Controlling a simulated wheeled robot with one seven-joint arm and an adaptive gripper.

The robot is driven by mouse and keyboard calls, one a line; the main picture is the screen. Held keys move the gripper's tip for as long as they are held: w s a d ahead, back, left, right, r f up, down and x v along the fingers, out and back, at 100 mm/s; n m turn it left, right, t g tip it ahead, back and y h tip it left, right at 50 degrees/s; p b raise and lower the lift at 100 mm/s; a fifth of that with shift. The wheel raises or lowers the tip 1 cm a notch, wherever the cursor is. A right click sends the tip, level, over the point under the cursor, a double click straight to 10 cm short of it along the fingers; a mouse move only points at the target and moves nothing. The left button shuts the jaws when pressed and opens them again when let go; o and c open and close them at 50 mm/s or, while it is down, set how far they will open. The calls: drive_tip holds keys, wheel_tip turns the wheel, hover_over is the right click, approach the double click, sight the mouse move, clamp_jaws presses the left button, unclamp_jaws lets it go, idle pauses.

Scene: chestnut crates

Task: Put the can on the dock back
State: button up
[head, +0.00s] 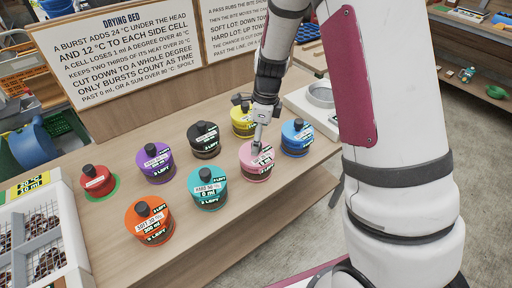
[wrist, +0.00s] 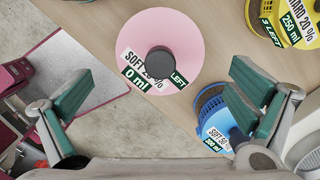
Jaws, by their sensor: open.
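A red can (head: 97,182) with a dark knob stands on a green round pad (head: 113,190) at the left of the wooden table; the pad may be the dock. My gripper (head: 258,138) is over a pink can (head: 257,167) at the table's front right. In the wrist view my gripper (wrist: 160,95) is open, with its green-padded fingers wide apart. The pink can (wrist: 142,85), labelled SOFT 20 % and 0 ml, lies between and beyond them, with its dark knob facing the camera. I see no contact. The red can is out of the wrist view.
Purple (head: 155,162), black (head: 203,140), yellow (head: 243,121), blue (head: 296,138), teal (head: 207,188) and orange (head: 149,220) cans stand nearby. A white tray (head: 75,235) with wire grids is at front left. Sign boards (head: 120,50) stand behind.

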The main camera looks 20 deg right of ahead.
drive_tip(key=r, duration=0.4)
drive_tip(key=shift+s+d+r, duration=0.1)
drive_tip(key=shift+d+r, duration=0.1)
drive_tip(key=shift+r, duration=0.05)
drive_tip(key=s+a+r+n+t, duration=0.1)
drive_tip(key=s+r+n, duration=0.4)
drive_tip(key=r, duration=0.3)
drive_tip(key=s+r+n+t, duration=0.1)
drive_tip(key=s+r+n, duration=0.5)
drive_tip(key=r, duration=0.1)
drive_tip(key=s+r+n+t+h, duration=0.1)
drive_tip(key=s+r+n, duration=0.4)
drive_tip(key=s+n, duration=0.7)
drive_tip(key=s+t, duration=0.1)
drive_tip(key=s, duration=0.2)
drive_tip(key=shift+s+d+r+t, duration=0.15)
drive_tip(key=shift+d+r+t, duration=0.05)
drive_tip(key=shift+r+t, duration=0.1)
